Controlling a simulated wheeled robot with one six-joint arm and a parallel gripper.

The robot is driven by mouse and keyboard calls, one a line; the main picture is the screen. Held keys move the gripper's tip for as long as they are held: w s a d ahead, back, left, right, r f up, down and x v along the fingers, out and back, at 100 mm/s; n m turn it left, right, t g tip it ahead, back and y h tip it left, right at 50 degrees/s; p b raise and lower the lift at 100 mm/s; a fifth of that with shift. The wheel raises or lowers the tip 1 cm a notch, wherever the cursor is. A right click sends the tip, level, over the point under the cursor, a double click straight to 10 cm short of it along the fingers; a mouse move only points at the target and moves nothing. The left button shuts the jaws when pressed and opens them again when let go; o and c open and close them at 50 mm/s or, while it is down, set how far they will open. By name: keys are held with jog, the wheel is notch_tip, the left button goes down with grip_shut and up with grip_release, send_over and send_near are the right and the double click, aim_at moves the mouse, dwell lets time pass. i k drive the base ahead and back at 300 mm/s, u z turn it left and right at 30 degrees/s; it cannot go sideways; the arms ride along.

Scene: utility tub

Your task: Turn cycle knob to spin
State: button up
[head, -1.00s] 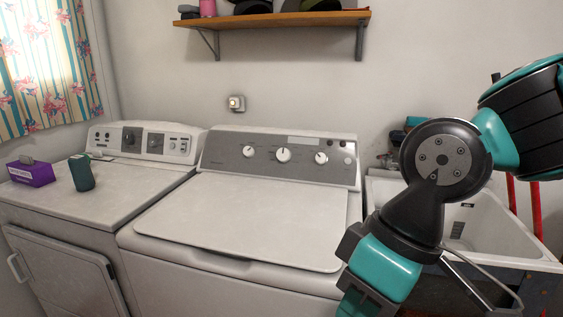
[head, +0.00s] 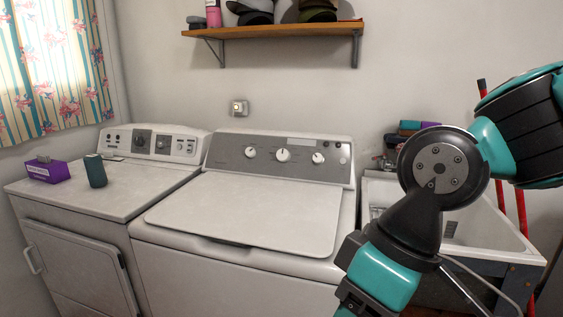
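The washer (head: 245,215) stands in the middle with its lid shut. Its grey control panel (head: 225,148) at the back carries three white knobs: a left knob (head: 250,152), a larger middle knob (head: 283,155) and a right knob (head: 318,158). Their labels are too small to read, so I cannot tell which is the cycle knob or where spin lies. My arm hangs in front at the right, apart from the panel. My gripper is below the bottom edge of the picture and cannot be seen.
A dryer (head: 150,188) stands left of the washer, with a purple tissue box (head: 47,171) and a dark green cylinder (head: 96,171) on top. A white utility tub (head: 490,237) is at the right behind my arm. A wooden shelf (head: 275,31) hangs above.

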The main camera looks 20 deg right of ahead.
aim_at(283, 155)
jog(key=u, duration=0.3)
jog(key=i, duration=1.05)
jog(key=z, duration=0.6)
